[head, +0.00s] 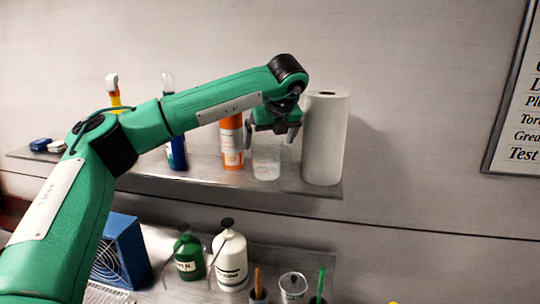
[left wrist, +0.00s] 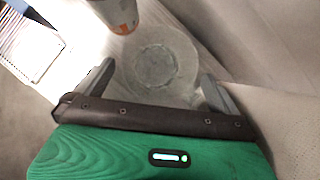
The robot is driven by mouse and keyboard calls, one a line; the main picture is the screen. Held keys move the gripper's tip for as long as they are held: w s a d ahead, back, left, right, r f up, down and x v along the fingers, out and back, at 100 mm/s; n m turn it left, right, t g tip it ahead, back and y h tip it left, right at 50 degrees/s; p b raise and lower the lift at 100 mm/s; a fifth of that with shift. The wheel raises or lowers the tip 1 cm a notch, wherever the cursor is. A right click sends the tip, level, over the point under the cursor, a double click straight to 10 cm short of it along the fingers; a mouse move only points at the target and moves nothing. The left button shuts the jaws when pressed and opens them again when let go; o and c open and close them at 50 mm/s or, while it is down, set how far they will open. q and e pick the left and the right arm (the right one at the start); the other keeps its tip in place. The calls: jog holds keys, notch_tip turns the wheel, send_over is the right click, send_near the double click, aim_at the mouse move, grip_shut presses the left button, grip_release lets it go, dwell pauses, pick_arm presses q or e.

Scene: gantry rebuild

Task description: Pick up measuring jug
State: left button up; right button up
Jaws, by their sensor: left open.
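The clear measuring jug (head: 266,160) stands upright on the upper shelf, between an orange and white canister (head: 232,141) and a white paper roll (head: 325,138). My left gripper (head: 271,138) is at the top of the jug, its fingers pointing down and apart. In the left wrist view the jug (left wrist: 160,62) appears from above as a round transparent shape just beyond and between the open fingers of my gripper (left wrist: 158,85). I cannot tell whether a finger touches it. The jug's upper part is partly hidden by the gripper in the head view. My right gripper is not in view.
The upper shelf (head: 205,170) also holds spray bottles (head: 176,150) and small blue items (head: 41,144) at left. The paper roll stands close to the gripper's right side. A lower shelf holds a green can (head: 188,258), a white bottle (head: 230,260) and a blue fan box (head: 122,250).

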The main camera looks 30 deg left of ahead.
pick_arm(q)
jog(key=p+x, duration=0.2)
jog(key=x, duration=0.1)
jog(key=shift+a+f+p, duration=0.25)
jog(key=shift+a+p, duration=0.05)
jog(key=shift+p, duration=0.1)
jog(key=shift+w+a+f, duration=0.1)
jog(key=shift+w+f, duration=0.1)
jog(key=shift+f, duration=0.2)
jog(key=c, duration=1.1)
jog(key=shift+c, duration=0.2)
jog(key=shift+r, duration=0.1)
